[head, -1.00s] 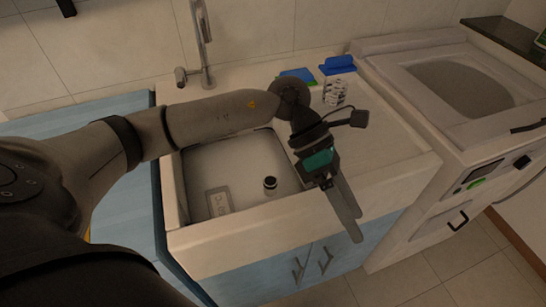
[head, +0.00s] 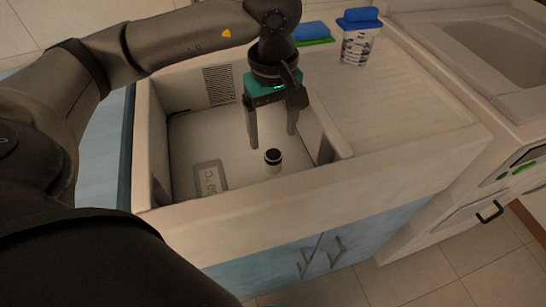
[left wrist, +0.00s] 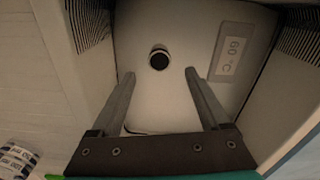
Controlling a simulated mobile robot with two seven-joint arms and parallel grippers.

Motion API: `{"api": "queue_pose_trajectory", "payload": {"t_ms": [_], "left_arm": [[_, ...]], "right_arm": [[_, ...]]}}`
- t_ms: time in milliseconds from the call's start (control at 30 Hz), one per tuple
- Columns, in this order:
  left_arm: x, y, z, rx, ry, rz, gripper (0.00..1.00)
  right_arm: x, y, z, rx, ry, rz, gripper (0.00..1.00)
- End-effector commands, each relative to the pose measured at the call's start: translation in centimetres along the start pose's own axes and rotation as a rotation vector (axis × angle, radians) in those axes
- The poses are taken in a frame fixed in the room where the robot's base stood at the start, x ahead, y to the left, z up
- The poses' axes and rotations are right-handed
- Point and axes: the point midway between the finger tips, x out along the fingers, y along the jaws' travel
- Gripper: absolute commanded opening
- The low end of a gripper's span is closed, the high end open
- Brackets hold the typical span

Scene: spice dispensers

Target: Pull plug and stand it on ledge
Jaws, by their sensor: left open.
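The plug (head: 273,160), a small upright cylinder with a black top and a white body, stands on the floor of the sink basin (head: 231,150). In the left wrist view the plug (left wrist: 159,58) shows from above, just beyond the fingertips and between their lines. My left gripper (head: 272,140) points down into the basin, open and empty, with its fingers apart behind and above the plug. It does not touch the plug. The ledge (head: 400,105) is the pale flat counter to the right of the basin. My right gripper is not in view.
A plate marked 60 °C (head: 210,179) lies on the basin floor at left. A blue-lidded container (head: 357,42) and a blue and green item (head: 313,34) stand at the back of the counter. The counter's middle is clear. The basin walls surround my fingers.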

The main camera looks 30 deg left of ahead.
Motion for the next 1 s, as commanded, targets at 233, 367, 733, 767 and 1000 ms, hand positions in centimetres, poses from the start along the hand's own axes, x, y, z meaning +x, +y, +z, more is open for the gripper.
{"api": "queue_pose_trajectory", "payload": {"t_ms": [233, 367, 733, 767, 1000], "left_arm": [[3.6, 0.0, 0.0, -0.001, -0.002, -0.002, 0.80], [5.2, 0.0, 0.0, -0.001, -0.002, -0.002, 0.80], [9.8, 0.0, 0.1, -0.002, -0.003, -0.001, 0.80], [10.1, 0.0, 0.1, -0.002, -0.003, 0.000, 0.80], [12.0, 0.0, 0.1, -0.001, -0.002, 0.000, 0.80]], "right_arm": [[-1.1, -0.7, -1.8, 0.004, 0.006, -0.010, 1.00], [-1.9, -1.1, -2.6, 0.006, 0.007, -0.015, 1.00], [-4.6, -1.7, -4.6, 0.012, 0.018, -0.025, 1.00], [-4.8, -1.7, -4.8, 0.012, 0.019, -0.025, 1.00], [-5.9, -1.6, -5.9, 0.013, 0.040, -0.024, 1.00]]}}
